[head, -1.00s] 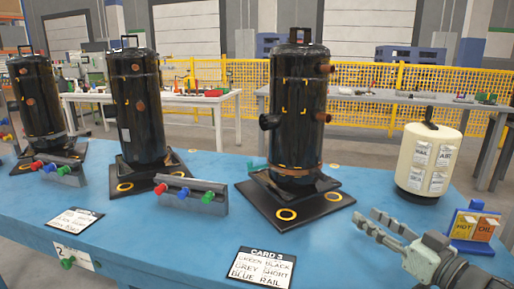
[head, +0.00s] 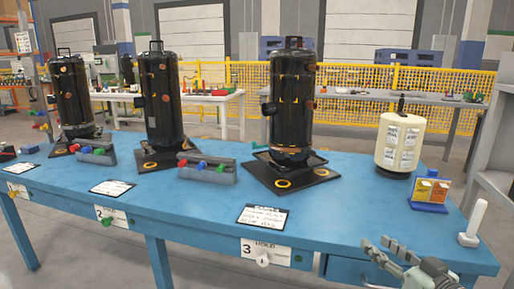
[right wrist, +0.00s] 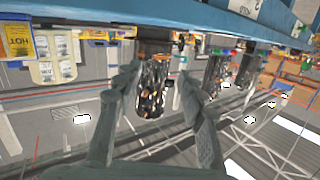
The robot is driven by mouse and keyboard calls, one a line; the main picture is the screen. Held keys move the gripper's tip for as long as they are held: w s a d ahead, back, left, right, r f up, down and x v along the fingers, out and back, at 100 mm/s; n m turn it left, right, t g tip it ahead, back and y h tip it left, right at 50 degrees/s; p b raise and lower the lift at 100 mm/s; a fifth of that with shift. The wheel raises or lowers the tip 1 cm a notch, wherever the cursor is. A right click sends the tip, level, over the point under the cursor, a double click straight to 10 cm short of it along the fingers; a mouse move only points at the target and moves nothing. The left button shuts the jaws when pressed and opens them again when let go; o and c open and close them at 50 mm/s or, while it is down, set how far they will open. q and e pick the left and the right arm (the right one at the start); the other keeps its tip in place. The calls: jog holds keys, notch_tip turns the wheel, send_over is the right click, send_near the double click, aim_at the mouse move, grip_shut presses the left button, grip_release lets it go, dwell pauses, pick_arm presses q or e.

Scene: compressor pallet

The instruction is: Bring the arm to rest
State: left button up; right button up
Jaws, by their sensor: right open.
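My right gripper (head: 375,243) is open and empty at the bottom right of the head view, in front of the blue table's front edge. Its two grey fingers point up and to the left and stand apart. In the right wrist view the open fingers (right wrist: 160,76) have nothing between them; a black compressor (right wrist: 154,85) shows beyond them, and the picture looks upside down. My left gripper is not in view.
The blue table (head: 350,200) bears several black compressors (head: 291,100), grey racks with coloured caps (head: 206,170), a card (head: 263,217), a cream canister (head: 400,145), a hot/oil card stand (head: 430,192) and a white lever (head: 473,222). A yellow fence (head: 350,78) stands behind.

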jog(key=s+d+f+m+g+h, duration=0.1)
jog(key=s+d+f+g+h, duration=0.2)
jog(key=f, duration=0.7)
jog(key=s+f+m+g+h, duration=0.1)
jog(key=s+f+g+h, duration=0.3)
jog(key=f, duration=0.6)
jog(key=s+a+f+g, duration=0.1)
jog(key=s+f+g, duration=0.2)
jog(key=s+f, duration=0.4)
jog(key=s+a+f+n+g, duration=0.1)
jog(key=s+a+f+g, duration=0.1)
jog(key=s+f, duration=0.4)
jog(key=s, duration=0.5)
jog(key=shift+s+a+f+n+g+y, duration=0.15)
jog(key=shift+a+f+n+g+y, duration=0.15)
jog(key=shift+f+g+y, duration=0.1)
